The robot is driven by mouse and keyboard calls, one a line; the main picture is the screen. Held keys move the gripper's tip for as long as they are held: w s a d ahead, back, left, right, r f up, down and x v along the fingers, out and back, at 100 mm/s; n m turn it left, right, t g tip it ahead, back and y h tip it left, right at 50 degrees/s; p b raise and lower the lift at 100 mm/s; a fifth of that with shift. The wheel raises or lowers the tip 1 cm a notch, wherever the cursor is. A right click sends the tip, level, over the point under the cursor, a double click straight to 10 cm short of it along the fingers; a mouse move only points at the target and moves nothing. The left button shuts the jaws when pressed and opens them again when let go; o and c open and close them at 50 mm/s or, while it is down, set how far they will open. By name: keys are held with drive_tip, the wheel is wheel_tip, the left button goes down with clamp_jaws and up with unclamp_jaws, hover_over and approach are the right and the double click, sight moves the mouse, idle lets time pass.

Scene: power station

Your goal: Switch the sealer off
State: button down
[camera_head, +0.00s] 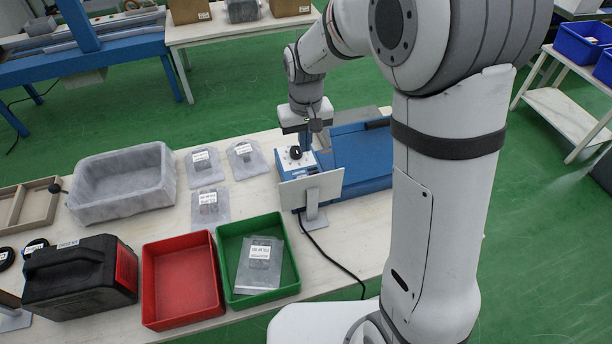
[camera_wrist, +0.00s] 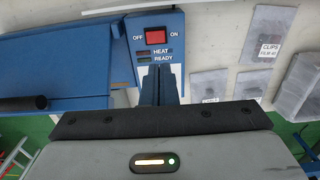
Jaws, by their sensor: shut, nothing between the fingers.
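The sealer (camera_head: 365,150) is a blue machine on the white table. Its control box (camera_head: 297,160) is at its left end, with a black knob on top in the head view. In the wrist view the control panel (camera_wrist: 176,70) carries a red switch (camera_wrist: 156,37) between the words OFF and ON, with HEAT and READY lights below; I cannot tell which way the switch is tilted. My gripper (camera_wrist: 160,72) is shut and empty, its fingertips over the panel just below the lights, apart from the switch in the picture. In the head view my gripper (camera_head: 305,138) points down at the control box.
A grey plate on a stand (camera_head: 311,188) stands in front of the control box. A green tray (camera_head: 232,296) holding a bag, a red tray (camera_head: 182,282), a grey bin (camera_head: 122,190) and labelled bags (camera_head: 209,208) lie to the left. A black cable runs across the table.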

wheel_tip(320, 180, down, 13)
drive_tip(key=shift+f+p, duration=0.1)
drive_tip(key=shift+p, duration=0.95)
drive_tip(key=shift+f, duration=0.1)
